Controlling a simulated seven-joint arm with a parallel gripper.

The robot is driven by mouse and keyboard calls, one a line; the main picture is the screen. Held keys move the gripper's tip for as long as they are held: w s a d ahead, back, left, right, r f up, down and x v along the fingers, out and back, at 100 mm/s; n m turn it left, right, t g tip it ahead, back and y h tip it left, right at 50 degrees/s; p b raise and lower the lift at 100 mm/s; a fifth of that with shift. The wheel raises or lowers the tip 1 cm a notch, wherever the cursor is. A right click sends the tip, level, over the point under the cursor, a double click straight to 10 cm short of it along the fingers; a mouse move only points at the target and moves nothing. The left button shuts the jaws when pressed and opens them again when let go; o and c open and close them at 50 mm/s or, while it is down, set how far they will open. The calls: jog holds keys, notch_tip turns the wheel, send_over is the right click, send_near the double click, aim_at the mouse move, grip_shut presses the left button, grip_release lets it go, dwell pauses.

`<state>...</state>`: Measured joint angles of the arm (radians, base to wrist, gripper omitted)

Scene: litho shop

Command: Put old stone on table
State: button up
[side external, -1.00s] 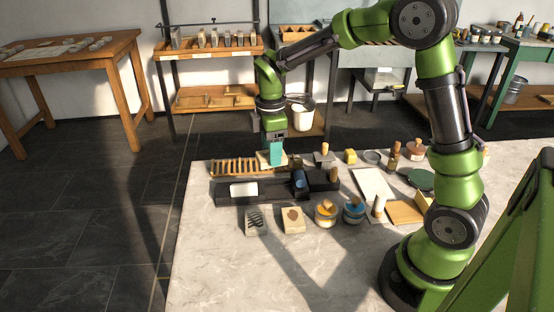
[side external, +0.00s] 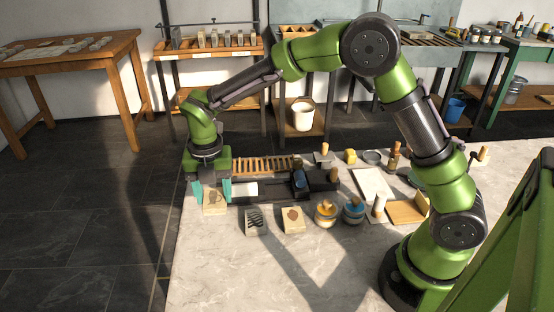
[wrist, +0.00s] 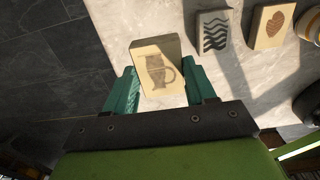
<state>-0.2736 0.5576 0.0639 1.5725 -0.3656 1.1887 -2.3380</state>
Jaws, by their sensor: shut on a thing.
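A pale stone block with a brown jug design (wrist: 158,68) is between the two teal fingers of my gripper (wrist: 160,80) in the wrist view. In the side view, my gripper (side external: 213,193) is at the left edge of the pale table (side external: 230,270), shut on this stone (side external: 214,207). The stone's design faces up. I cannot tell whether its underside touches the table. A stone with dark wavy lines (side external: 256,222) and a stone with a brown leaf-like mark (side external: 292,220) lie to its right, also seen in the wrist view.
Two lidded jars (side external: 326,214) (side external: 353,212) stand right of the stones. The table's front is clear. Beyond the left edge is dark floor.

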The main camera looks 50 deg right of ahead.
jog(key=shift+f, duration=3.95)
jog(key=shift+f, duration=0.2)
jog(key=o, duration=1.1)
jog(key=shift+c, duration=0.4)
jog(key=shift+c, duration=1.1)
jog(key=shift+r, duration=0.1)
jog(key=shift+r, duration=2.9)
